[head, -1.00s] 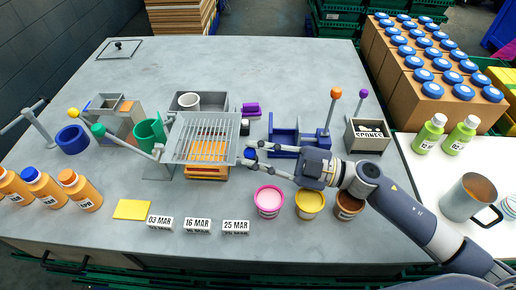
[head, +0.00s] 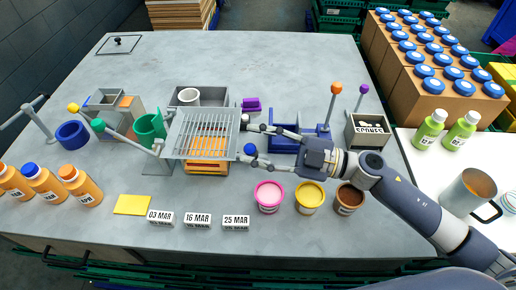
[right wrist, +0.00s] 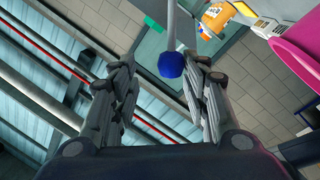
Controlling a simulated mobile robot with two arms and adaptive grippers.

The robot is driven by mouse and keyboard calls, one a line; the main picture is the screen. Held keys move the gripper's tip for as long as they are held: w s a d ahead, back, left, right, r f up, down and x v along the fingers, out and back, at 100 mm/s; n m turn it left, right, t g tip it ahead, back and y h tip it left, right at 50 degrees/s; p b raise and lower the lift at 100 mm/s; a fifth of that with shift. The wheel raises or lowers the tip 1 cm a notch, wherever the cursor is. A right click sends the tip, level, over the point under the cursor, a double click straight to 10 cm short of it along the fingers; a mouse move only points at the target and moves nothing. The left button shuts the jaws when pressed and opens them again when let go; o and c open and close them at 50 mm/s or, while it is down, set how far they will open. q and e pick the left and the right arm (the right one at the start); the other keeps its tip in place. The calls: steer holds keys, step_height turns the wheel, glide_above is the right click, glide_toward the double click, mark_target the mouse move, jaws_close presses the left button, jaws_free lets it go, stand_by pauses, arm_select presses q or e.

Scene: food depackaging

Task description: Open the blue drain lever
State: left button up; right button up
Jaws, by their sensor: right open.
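The blue drain lever shows as a blue knob (head: 250,149) at the right side of the grey wire rack (head: 207,134). In the right wrist view the blue knob (right wrist: 171,65) sits on a thin pale rod, between my two fingertips. My right gripper (head: 246,143) is open, with one finger on the far side of the knob and one on the near side. In the wrist view small gaps show between the knob and the fingers (right wrist: 166,77). My left gripper is not in view.
A blue fixture (head: 283,146) stands behind my right gripper. Pink (head: 269,197), yellow (head: 310,198) and brown (head: 349,198) cups stand in front of it.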

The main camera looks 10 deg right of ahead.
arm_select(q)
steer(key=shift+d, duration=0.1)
arm_select(e)
step_height(320, 180, up, 8)
steer(key=shift+r, duration=0.1)
